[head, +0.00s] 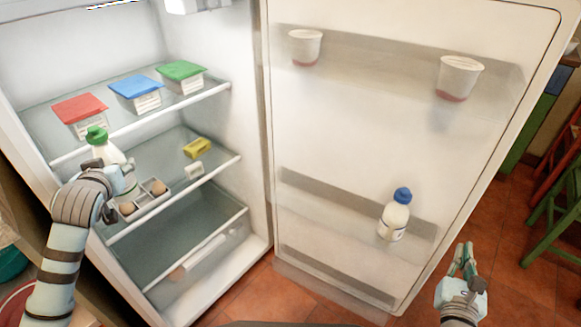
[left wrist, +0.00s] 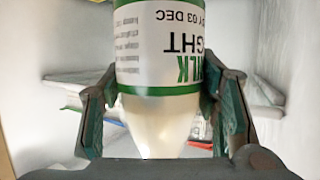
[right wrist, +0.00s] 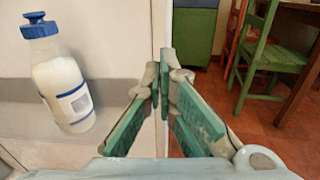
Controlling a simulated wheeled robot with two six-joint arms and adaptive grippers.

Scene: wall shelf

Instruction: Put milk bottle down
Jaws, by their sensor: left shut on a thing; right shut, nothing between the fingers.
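A milk bottle (head: 104,150) with a green cap stands out in the head view at the left side of the open fridge. My left gripper (head: 120,188) is shut on it, and the arm hides its lower part. In the left wrist view the bottle (left wrist: 160,60) is between the two fingers, its label upside down in the picture. I cannot tell whether its base touches the middle shelf (head: 205,172). My right gripper (head: 464,262) is shut and empty in front of the fridge door; its fingertips (right wrist: 160,72) meet in the right wrist view.
An egg tray (head: 146,198), a yellow pack (head: 197,148) and a small white block (head: 194,171) are on the middle shelf. Boxes with red (head: 80,108), blue (head: 136,87) and green (head: 181,70) lids stand above. The door holds a blue-capped bottle (head: 394,218) and two cups.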

